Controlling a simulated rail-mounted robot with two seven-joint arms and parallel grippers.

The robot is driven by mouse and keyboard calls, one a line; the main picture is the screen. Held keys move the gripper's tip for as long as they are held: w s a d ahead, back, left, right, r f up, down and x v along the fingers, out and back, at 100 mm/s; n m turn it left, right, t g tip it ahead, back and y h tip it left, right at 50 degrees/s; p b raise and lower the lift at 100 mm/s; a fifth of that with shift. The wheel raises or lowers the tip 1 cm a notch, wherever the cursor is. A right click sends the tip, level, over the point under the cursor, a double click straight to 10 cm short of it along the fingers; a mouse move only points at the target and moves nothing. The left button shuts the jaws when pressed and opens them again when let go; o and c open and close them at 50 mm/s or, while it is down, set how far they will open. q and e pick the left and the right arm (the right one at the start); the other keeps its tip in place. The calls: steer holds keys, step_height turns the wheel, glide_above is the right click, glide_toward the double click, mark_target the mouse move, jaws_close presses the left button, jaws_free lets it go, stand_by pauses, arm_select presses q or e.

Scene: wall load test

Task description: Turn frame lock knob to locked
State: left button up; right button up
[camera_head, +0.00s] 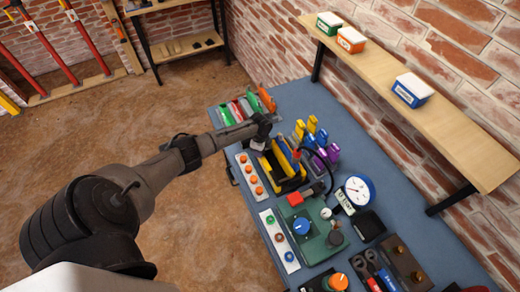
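A green device (318,240) on the blue-grey bench carries a round blue knob (302,225). An orange knob (338,281) on a dark base sits at the bottom edge of the view. I cannot tell which of these is the frame lock knob, and no lock marking is readable. My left gripper (263,132) is over the far part of the bench, by the yellow and black bin, well away from both knobs. Its fingers are too small and dark to tell whether they are open. My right gripper is not in view.
A pressure gauge (357,191) with a black hose stands right of the green device. Strips with orange buttons (252,179) and coloured buttons (276,242) line the bench's left edge. Yellow and purple clamps (322,158) stand behind. A wooden shelf (440,120) with small boxes overhangs at right.

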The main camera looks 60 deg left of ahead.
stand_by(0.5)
arm_select(q)
steer(key=o, duration=0.9)
steer(key=shift+r, duration=0.6)
steer(key=shift+r+p, duration=0.5)
steer(key=shift+r, duration=5.8)
